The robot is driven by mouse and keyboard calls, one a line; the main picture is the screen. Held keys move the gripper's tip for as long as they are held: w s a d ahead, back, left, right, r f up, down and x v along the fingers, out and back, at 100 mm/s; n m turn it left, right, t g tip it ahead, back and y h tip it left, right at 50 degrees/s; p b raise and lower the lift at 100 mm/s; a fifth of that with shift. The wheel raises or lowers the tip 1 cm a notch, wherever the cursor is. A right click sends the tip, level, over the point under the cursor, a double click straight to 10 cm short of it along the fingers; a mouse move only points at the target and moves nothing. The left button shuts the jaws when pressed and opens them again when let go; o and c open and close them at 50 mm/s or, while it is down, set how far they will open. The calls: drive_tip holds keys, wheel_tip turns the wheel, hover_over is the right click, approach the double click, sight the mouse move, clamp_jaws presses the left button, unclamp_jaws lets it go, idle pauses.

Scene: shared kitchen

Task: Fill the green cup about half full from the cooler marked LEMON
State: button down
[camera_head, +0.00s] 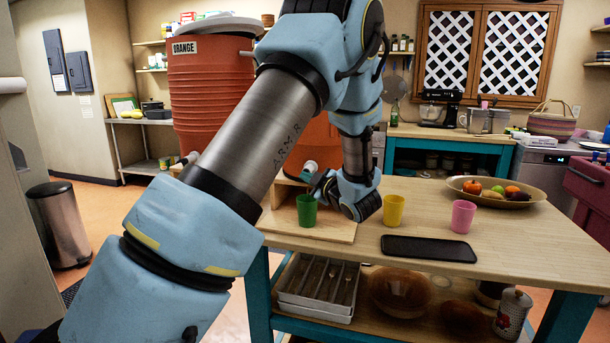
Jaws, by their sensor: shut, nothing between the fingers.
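The green cup (307,212) stands upright on a light wooden board at the table's left end. Just above it is a spout or tap (309,168) at the front of a second orange cooler (318,145). My arm covers most of that cooler, and no label on it is visible, so I cannot tell if it is the LEMON one. My gripper (322,186) is beside the tap, just above and right of the cup, shut and empty. Whether it touches the tap is unclear. The cup's inside and any liquid level cannot be made out.
A large cooler marked ORANGE (209,95) stands left of my arm. A yellow cup (393,210), a pink cup (463,216), a black tray-like slab (429,249) and a fruit bowl (466,186) sit to the right. The table's right front is clear.

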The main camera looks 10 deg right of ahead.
idle(0.4)
drive_tip(key=shift+s+a+b, duration=0.3)
drive_tip(key=shift+s+a, duration=0.1)
drive_tip(key=shift+s, duration=0.45)
drive_tip(key=shift+s+a+b, duration=0.25)
drive_tip(key=shift+s+a, duration=0.15)
drive_tip(key=shift+s, duration=0.35)
drive_tip(key=shift+s+a+b, duration=0.2)
drive_tip(key=shift+s+a, duration=0.2)
drive_tip(key=shift+s, duration=0.3)
drive_tip(key=shift+s+a+b, duration=0.25)
drive_tip(key=shift+s+a, duration=0.15)
drive_tip(key=shift+s, duration=0.35)
drive_tip(key=a+f+m+g+h, duration=0.5)
drive_tip(key=a+m+g+h, duration=0.1)
drive_tip(key=a+m, duration=0.15)
drive_tip(key=s+a+f+m+g, duration=0.2)
drive_tip(key=s+a, duration=0.4)
drive_tip(key=s, duration=0.4)
drive_tip(key=s+a+f+m+g, duration=0.2)
drive_tip(key=s+a+m+g, duration=0.3)
drive_tip(key=s, duration=0.4)
drive_tip(key=a+g, duration=0.1)
drive_tip(key=a, duration=0.1)
drive_tip(key=shift+s+a+g+y, duration=0.3)
drive_tip(key=shift+s+g+y, duration=0.1)
